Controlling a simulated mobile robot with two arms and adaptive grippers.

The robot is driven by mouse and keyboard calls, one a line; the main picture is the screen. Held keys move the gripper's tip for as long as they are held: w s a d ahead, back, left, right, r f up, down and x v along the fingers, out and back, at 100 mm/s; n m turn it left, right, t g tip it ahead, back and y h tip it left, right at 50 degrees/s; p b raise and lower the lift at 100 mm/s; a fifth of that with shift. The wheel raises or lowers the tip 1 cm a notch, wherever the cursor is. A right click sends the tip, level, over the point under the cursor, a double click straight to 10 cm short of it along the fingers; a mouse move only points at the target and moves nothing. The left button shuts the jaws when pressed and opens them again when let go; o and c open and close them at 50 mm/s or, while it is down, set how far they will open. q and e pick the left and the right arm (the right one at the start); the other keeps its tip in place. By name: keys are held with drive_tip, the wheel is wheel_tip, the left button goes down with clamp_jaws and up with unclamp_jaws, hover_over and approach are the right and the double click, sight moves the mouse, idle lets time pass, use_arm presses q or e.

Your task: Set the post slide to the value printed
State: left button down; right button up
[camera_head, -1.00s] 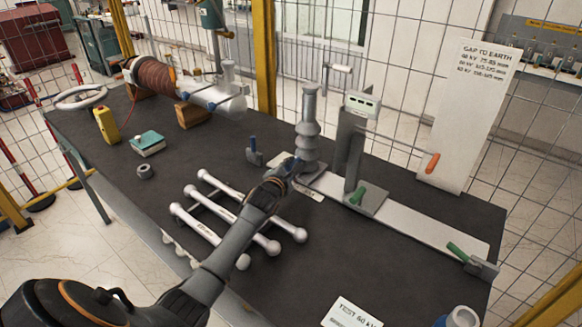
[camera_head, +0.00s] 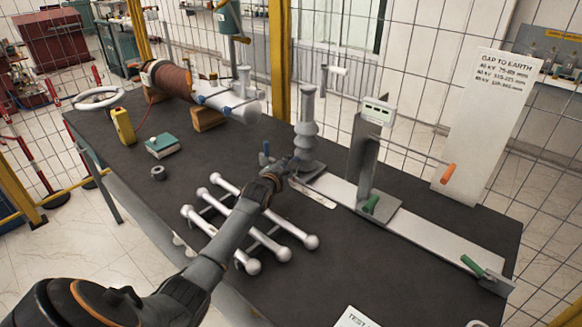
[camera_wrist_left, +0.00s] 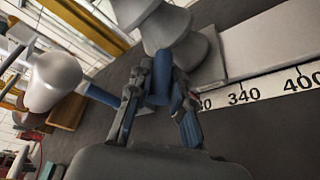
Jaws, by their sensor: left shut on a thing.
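A grey ribbed post (camera_head: 307,130) stands upright at the left end of a pale flat rail (camera_head: 425,237). My left gripper (camera_head: 292,166) is at the foot of this post. In the wrist view its fingers (camera_wrist_left: 160,105) are shut on a blue handle (camera_wrist_left: 160,78) beside the ribbed post (camera_wrist_left: 180,40). The rail's printed scale (camera_wrist_left: 262,92) shows 340 and 400; lower figures are hidden by a finger. A second post (camera_head: 363,150) with a display (camera_head: 378,110) and a green lever (camera_head: 371,204) stands further right; its reading is illegible. My right gripper is out of view.
A white board (camera_head: 480,125) headed GAP TO EARTH has small rows of kV and mm. A card (camera_head: 354,318) reading TEST is cut off at the bottom edge. White rods on a rack (camera_head: 245,225) lie beside my arm. A green clamp (camera_head: 478,270) sits at the rail's right end.

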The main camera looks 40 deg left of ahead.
use_arm(q)
drive_tip(key=c, duration=1.4)
unclamp_jaws()
drive_tip(key=shift+o, duration=1)
drive_tip(key=shift+s, duration=0.15)
drive_tip(key=v, duration=1.1)
drive_tip(key=shift+s, duration=0.4)
